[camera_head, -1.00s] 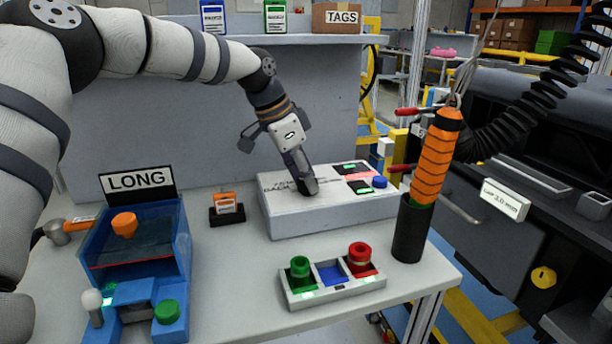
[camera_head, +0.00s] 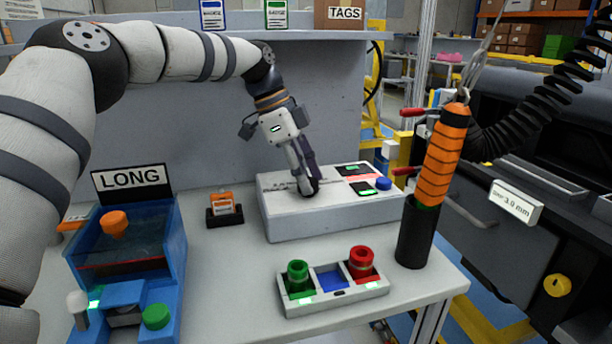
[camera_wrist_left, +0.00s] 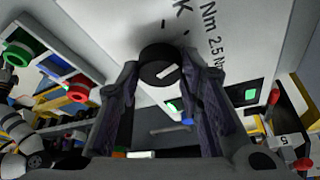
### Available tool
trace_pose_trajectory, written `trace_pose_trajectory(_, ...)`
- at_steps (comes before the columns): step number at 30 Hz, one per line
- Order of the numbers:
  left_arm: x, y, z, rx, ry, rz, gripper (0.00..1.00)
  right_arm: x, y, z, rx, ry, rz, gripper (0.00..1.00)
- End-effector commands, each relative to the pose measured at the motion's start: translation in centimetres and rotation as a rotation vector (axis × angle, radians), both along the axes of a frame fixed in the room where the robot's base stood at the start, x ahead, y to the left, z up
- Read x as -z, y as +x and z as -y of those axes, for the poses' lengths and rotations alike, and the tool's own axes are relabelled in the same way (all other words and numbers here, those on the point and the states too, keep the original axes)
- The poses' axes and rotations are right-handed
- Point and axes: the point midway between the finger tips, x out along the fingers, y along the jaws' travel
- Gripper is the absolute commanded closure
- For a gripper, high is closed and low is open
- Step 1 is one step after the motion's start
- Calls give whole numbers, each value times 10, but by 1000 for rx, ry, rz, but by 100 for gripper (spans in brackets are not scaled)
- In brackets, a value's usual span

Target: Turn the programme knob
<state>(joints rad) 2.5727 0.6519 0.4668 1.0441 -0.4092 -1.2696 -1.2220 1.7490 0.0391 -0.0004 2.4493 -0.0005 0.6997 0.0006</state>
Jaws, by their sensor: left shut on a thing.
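The programme knob (camera_wrist_left: 160,68) is a round black knob with a white pointer line, seen in the left wrist view. It sits on the white control box (camera_head: 290,222) on the table, beside printed Nm markings. My left gripper (camera_head: 311,188) points down onto the box top in the head view. In the wrist view its two fingers stand on either side of the knob, shut on it. In the head view the fingers mostly hide the knob. My right gripper is not in view.
The box also has lit displays and a blue button (camera_head: 383,184). A green-and-red button tray (camera_head: 336,298) stands in front. A black holder (camera_head: 415,235) with an orange-handled tool stands to the right. A blue bin (camera_head: 172,240) and an orange-topped card holder (camera_head: 223,208) are to the left.

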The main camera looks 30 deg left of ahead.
Motion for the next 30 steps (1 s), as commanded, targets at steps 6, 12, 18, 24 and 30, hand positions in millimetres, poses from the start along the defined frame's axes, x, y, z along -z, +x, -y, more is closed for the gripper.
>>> trace_pose_trajectory(6,2,-1,0,4,2,-3,94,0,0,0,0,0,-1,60)
trace_pose_trajectory(12,2,-1,0,2,2,-3,51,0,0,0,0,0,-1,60)
trace_pose_trajectory(18,1,0,0,2,1,-2,47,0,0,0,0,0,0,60)
trace_pose_trajectory(24,-9,-1,-4,1,2,1,47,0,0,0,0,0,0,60)
trace_pose_trajectory(30,-58,-9,-22,-2,2,3,47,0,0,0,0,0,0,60)
